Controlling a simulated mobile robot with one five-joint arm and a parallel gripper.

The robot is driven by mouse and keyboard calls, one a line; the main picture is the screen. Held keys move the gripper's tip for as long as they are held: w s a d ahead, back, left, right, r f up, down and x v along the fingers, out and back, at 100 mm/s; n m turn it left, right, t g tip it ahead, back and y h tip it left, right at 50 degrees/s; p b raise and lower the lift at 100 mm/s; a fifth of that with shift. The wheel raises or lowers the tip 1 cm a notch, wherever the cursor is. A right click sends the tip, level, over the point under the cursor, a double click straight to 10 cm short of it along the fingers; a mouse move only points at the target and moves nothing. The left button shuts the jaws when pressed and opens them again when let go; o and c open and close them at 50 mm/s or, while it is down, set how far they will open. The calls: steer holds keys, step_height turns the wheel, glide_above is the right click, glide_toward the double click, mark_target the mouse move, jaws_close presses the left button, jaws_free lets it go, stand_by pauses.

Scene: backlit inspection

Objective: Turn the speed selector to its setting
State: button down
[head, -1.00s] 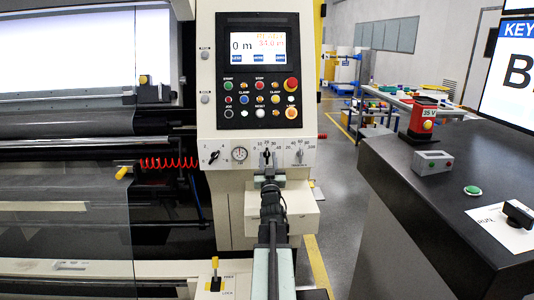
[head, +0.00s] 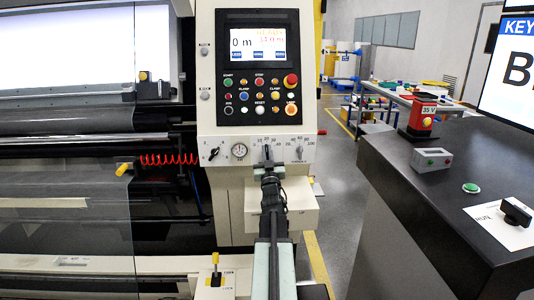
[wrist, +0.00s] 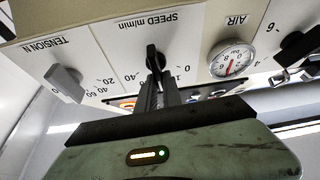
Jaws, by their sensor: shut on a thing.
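The speed selector (wrist: 153,56) is a black knob on the white panel, under the words SPEED m/min, which appear upside down in the wrist view. My gripper (wrist: 156,84) is shut on it, with the dark fingers reaching up to the knob from below in that view.
The tension knob (wrist: 66,82) and the air gauge (wrist: 231,60) flank the selector. A further black knob (wrist: 298,46) lies beyond the gauge. Above is the button panel (head: 260,95) with its screen. A dark counter (head: 405,175) stands at the right.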

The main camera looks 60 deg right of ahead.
steer(key=shift+w+a+f+n+t+y+p, duration=0.15)
steer(key=shift+n+t+y+p, duration=0.7)
steer(key=shift+n, duration=1.6)
steer(key=shift+w+n+t+y+p, duration=0.15)
steer(key=shift+n+y+p, duration=0.25)
steer(key=shift+n+y, duration=1.45)
steer(key=shift+w+a+f+n+t+y+p, duration=0.1)
steer(key=shift+n+t+y+p, duration=0.45)
steer(key=shift+n, duration=2.55)
steer(key=c, duration=1.5)
jaws_free()
steer(key=shift+f, duration=0.1)
steer(key=b+v, duration=0.1)
steer(key=v, duration=0.6)
steer(key=shift+s+a, duration=0.2)
steer(key=shift+s, duration=0.1)
